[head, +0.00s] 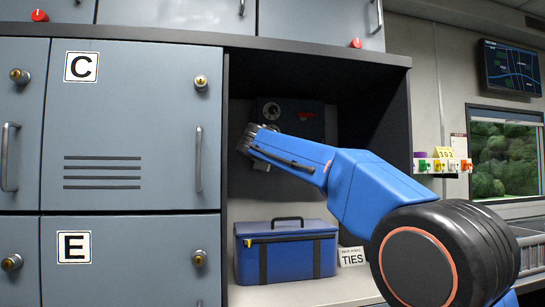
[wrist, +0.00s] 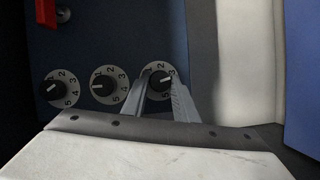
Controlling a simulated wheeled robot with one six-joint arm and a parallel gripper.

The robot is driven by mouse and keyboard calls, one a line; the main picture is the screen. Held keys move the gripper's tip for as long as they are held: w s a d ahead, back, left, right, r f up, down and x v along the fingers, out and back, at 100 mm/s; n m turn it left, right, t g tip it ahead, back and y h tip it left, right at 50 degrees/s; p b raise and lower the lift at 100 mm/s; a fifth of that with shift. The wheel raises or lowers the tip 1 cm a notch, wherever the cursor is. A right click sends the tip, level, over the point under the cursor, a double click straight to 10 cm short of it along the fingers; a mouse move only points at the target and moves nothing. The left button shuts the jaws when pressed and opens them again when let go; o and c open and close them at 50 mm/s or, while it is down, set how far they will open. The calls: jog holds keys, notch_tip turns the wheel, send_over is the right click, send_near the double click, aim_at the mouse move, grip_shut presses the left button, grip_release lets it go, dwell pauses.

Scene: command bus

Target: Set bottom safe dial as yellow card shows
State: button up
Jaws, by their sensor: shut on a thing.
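The safe (head: 308,118) is a dark panel inside the open bay, with a column of dials. In the wrist view the dials form a row: a left dial (wrist: 54,88), a middle dial (wrist: 104,85) and a right dial (wrist: 160,78), the bottom one on the safe. Each has a black knob on a pale numbered plate. My gripper (wrist: 160,84) is shut on the right dial's knob, one finger on each side, partly hiding its numbers. In the head view my gripper (head: 248,140) is at the safe below the top dial (head: 271,111). The yellow card (head: 443,152) is on the right wall; its small digits are hard to read.
A blue case (head: 286,252) and a TIES sign (head: 351,256) stand on the shelf below my arm. Grey lockers C (head: 130,110) and E (head: 130,260) are left. A red handle (wrist: 45,12) is near the dials. Colored items (head: 442,165) line the right wall.

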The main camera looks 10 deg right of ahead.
jog(key=n+t, duration=0.1)
jog(key=n, duration=0.3)
jog(key=n+t, duration=0.2)
jog(key=n, duration=0.3)
jog(key=f+n+t+y, duration=0.1)
jog(key=n+t, duration=0.1)
jog(key=n, duration=0.2)
jog(key=shift+d+n, duration=0.15)
jog(key=shift+n, duration=0.15)
dwell(0.3)
jog(key=o, duration=1.1)
jog(key=shift+c, duration=0.2)
jog(key=shift+s, duration=0.1)
jog(key=v, duration=1.7)
